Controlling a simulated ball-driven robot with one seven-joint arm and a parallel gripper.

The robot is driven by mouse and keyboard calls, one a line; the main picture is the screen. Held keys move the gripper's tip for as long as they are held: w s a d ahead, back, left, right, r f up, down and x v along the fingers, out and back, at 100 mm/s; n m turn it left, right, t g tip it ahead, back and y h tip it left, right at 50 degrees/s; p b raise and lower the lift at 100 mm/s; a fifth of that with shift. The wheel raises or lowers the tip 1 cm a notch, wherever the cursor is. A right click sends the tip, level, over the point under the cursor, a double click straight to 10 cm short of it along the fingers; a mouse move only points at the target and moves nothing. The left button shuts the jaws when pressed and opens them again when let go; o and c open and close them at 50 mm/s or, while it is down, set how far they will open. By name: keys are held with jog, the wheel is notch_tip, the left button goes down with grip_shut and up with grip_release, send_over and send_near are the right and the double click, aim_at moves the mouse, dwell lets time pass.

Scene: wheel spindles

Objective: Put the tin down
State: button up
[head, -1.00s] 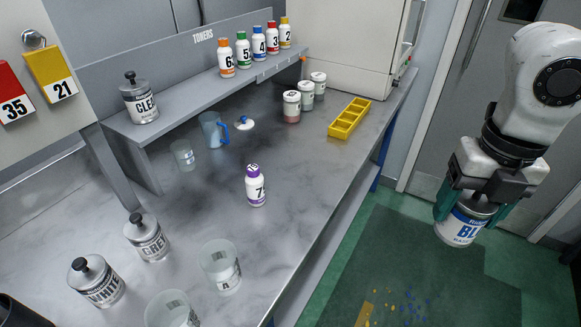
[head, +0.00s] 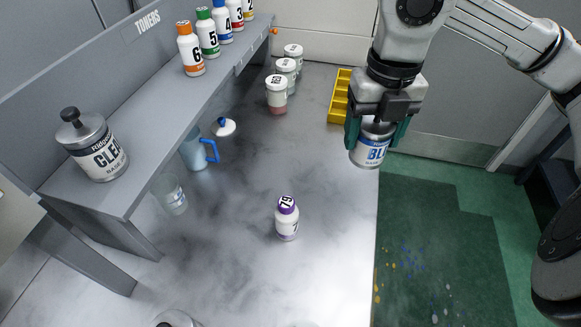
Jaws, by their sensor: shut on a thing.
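My gripper (head: 378,132) is shut on a white and silver tin (head: 369,153) with a blue label reading "BL". The tin hangs upright between the green fingers, near the right edge of the grey bench (head: 335,190) in the picture. Its base looks clear of the bench top, though its exact height is hard to judge. A yellow tray (head: 340,95) shows just left of and behind my gripper, partly hidden by it.
A purple-capped bottle (head: 287,222) stands mid-bench. Several jars (head: 277,97), a blue jug (head: 195,152) and a clear beaker (head: 172,196) stand further left. The bench between bottle and tin is bare.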

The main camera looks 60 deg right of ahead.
jog(key=w+f, duration=0.2)
jog(key=w, duration=0.1)
jog(key=w+a+f+p, duration=0.1)
jog(key=w+f, duration=0.2)
jog(key=w, duration=0.1)
jog(key=w+f+p, duration=0.1)
jog(key=w+f, duration=0.2)
jog(key=w, duration=0.1)
jog(key=shift+w+a+f, duration=0.15)
jog(key=shift+a, duration=0.05)
jog(key=f, duration=0.2)
jog(key=f+p, duration=0.1)
jog(key=shift+w, duration=0.25)
jog(key=shift+f, duration=0.4)
jog(key=shift+f, duration=0.1)
jog(key=shift+f+b, duration=0.1)
jog(key=shift+b, duration=0.2)
jog(key=o, duration=1.3)
jog(key=shift+c, duration=0.2)
